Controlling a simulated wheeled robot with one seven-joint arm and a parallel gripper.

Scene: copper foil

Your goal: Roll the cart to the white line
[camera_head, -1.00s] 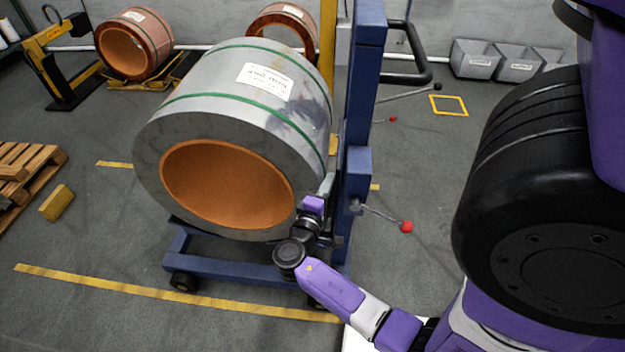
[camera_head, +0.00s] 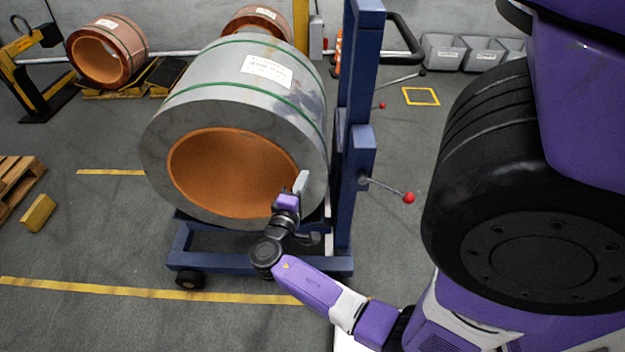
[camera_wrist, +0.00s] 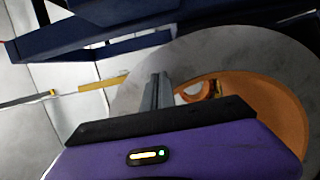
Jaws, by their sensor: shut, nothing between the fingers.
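The cart is a blue wheeled frame (camera_head: 225,264) with a tall blue post (camera_head: 360,75) at its right. It carries a big silver coil (camera_head: 205,105) with green bands, a white label and an orange bore. My gripper (camera_head: 300,183) is shut and empty, in front of the right edge of the bore. The wrist view shows the shut fingers (camera_wrist: 157,92) before the coil face (camera_wrist: 215,55); I cannot tell whether they touch it. A lever with a red knob (camera_head: 409,197) sticks out right of the post. I cannot make out a white line on the floor.
Yellow floor lines lie in front of the cart (camera_head: 130,291) and at its left (camera_head: 110,172). A pallet (camera_head: 18,183) and yellow block (camera_head: 38,213) are at the left. Copper coils (camera_head: 107,50) and grey bins (camera_head: 448,53) stand behind. Floor right of the post is largely clear.

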